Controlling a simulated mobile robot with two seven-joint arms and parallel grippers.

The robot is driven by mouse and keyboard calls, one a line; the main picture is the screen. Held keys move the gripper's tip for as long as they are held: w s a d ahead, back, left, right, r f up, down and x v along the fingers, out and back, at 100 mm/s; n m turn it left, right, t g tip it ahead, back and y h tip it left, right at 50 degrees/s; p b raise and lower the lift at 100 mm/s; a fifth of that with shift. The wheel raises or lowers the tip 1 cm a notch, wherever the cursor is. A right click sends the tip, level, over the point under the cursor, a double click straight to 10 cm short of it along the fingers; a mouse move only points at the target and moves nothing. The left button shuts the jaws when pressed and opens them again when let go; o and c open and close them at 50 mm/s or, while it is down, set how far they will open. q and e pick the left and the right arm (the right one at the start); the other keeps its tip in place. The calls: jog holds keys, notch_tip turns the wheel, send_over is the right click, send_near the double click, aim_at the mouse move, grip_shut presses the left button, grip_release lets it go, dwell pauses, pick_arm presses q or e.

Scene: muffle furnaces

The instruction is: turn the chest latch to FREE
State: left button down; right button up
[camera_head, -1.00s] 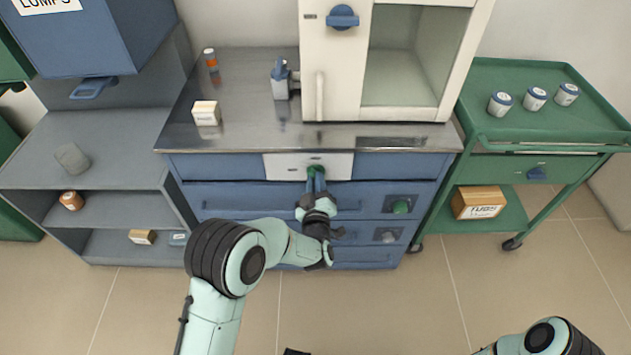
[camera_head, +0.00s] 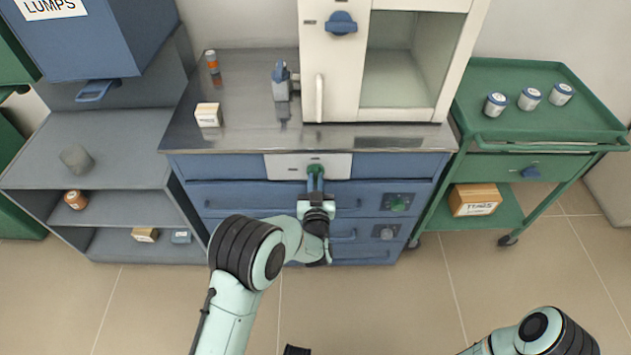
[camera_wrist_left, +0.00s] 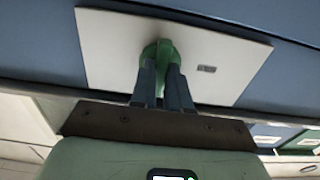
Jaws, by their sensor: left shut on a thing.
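The chest latch is a green knob (camera_head: 316,169) on a white plate (camera_head: 283,167) at the top of the blue drawer chest (camera_head: 250,197). My left gripper (camera_head: 316,184) is shut on the green knob. In the left wrist view, both fingers (camera_wrist_left: 163,88) press on the sides of the green knob (camera_wrist_left: 160,55), in front of the white plate (camera_wrist_left: 220,62). A small label (camera_wrist_left: 207,69) on the plate is too small to read.
A white furnace (camera_head: 385,60) stands on the metal worktop above the chest. Other knobs (camera_head: 398,204) sit on the chest's right side. A green cart (camera_head: 540,100) with several jars stands at right, grey shelves (camera_head: 85,150) at left. The floor in front is clear.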

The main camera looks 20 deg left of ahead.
dwell(0.4)
pick_arm(q)
jog(key=c, duration=1.1)
grip_release()
jog(key=shift+s, duration=0.1)
jog(key=p+v, duration=0.1)
jog(key=v, duration=1.2)
jog(key=shift+s, duration=0.15)
pick_arm(e)
jog(key=shift+s+a+r+g, duration=0.2)
jog(key=shift+s+a+r, duration=0.1)
jog(key=shift+s+r, duration=0.25)
jog(key=shift+s+a+r+g, duration=0.25)
jog(key=shift+s+r, duration=0.1)
jog(key=shift+s, duration=0.3)
